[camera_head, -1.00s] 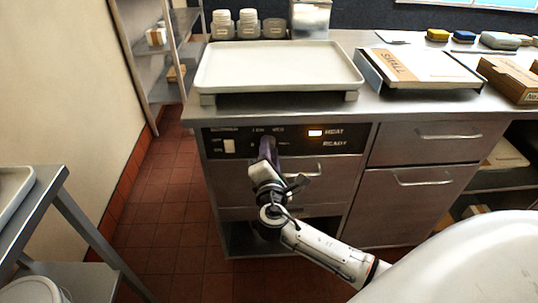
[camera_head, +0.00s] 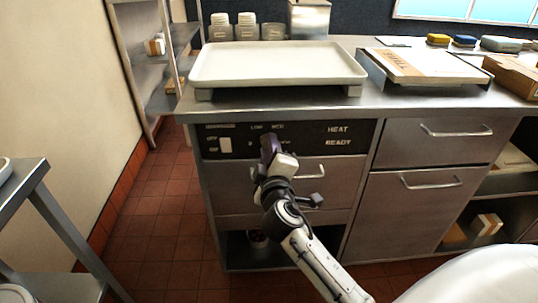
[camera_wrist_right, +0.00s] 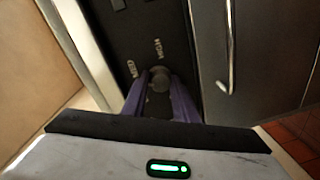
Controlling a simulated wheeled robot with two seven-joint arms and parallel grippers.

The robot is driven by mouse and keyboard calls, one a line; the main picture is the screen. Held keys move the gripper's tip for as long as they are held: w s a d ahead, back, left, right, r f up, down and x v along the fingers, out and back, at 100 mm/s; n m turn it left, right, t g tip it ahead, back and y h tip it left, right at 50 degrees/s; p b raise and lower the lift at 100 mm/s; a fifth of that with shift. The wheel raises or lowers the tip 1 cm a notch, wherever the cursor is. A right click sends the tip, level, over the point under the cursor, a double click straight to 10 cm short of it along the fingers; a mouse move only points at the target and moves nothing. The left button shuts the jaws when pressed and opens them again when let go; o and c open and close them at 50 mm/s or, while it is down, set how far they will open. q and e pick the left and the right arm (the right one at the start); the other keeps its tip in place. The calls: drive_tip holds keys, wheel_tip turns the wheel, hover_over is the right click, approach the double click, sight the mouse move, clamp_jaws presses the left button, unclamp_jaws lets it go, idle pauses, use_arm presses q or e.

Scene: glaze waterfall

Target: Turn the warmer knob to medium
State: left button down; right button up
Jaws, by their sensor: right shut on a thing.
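The warmer's black control panel (camera_head: 305,141) is on the front of the steel cabinet, with LOW and MED labels, HEAT and READY labels and a white rocker switch (camera_head: 225,144). Both HEAT and READY look unlit. My right gripper (camera_head: 268,146) is at the panel below the labels and hides the knob in the head view. In the right wrist view, the round dark grey knob (camera_wrist_right: 159,79) sits between my purple fingers, which are shut on it. MED and HIGH labels show beside it. I cannot make out the knob's pointer. My left gripper is not in view.
A white tray (camera_head: 278,80) rests on top of the counter above the panel. Drawer handles (camera_head: 430,181) stick out at the right. A steel side table (camera_head: 25,190) stands at the left. The tiled floor between is clear.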

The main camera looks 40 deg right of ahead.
drive_tip(key=m+b, duration=0.1)
drive_tip(key=m, duration=0.2)
drive_tip(key=shift+b, duration=0.35)
drive_tip(key=shift+m, duration=0.4)
drive_tip(key=o, duration=1.1)
drive_tip(key=shift+c, duration=0.2)
